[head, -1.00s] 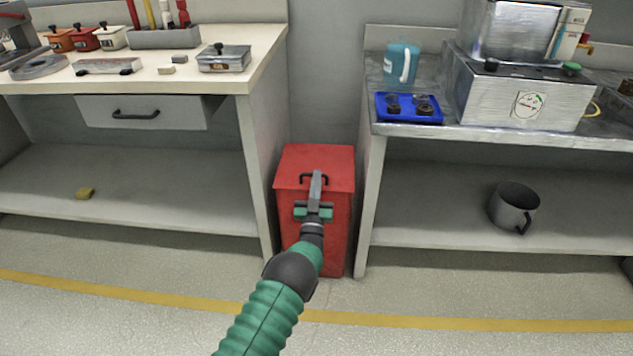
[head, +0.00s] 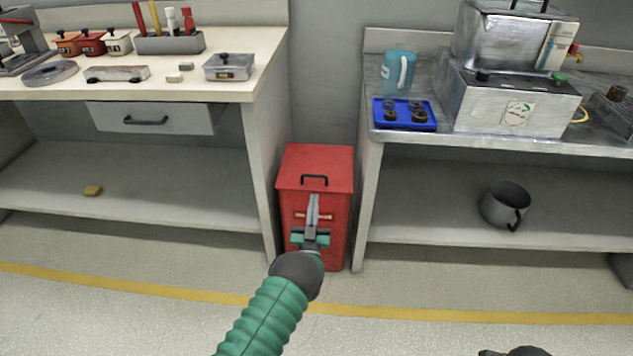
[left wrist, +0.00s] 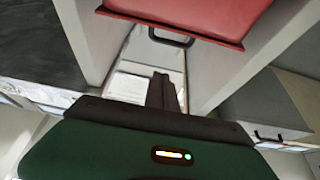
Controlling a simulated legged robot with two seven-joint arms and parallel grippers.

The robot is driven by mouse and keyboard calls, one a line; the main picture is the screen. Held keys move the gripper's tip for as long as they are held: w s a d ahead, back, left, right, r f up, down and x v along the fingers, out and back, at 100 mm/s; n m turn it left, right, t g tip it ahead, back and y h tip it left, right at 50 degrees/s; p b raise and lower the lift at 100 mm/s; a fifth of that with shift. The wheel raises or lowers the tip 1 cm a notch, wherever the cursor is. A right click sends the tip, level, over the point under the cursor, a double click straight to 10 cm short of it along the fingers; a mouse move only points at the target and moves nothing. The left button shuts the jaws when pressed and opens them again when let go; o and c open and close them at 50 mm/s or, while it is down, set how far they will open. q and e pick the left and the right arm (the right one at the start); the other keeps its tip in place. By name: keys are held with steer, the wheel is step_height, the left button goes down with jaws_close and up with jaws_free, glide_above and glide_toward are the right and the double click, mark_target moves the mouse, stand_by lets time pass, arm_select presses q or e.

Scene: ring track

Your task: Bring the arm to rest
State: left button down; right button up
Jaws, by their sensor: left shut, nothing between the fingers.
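My left gripper (head: 312,212) is shut and empty. In the head view it shows in front of the red bin (head: 316,170), with its fingers pointing up the picture below the bin's black handle. Whether it touches the bin cannot be told. In the left wrist view the shut fingers (left wrist: 163,92) stand in the middle, with the red lid (left wrist: 190,14) and its dark handle above them. A dark rounded part of mine shows at the bottom edge of the head view, right of centre. My right gripper is not recognisable in these views.
A bench with a drawer (head: 150,117) stands left of the bin. A metal-topped bench (head: 450,143) on the right bears a blue tray (head: 405,127), a blue jug (head: 398,70) and a metal machine (head: 515,105). A grey mug (head: 505,205) stands on its lower shelf. The floor in front is clear.

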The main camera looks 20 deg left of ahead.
arm_select(q)
steer(key=s+d+r+m+g+h+p, duration=0.1)
steer(key=s+d+r+m+g+h, duration=0.15)
steer(key=s+g, duration=1.15)
steer(key=s+d+r+m+g+h+p, duration=0.1)
steer(key=s+d+g+h, duration=0.3)
steer(key=s, duration=1.7)
step_height(320, 180, up, 38)
steer(key=s+a+g+p, duration=0.1)
steer(key=p, duration=3.7)
steer(key=shift+g+y, duration=0.4)
steer(key=shift+y, duration=0.05)
steer(key=shift+a+n, duration=0.1)
steer(key=shift+n, duration=0.15)
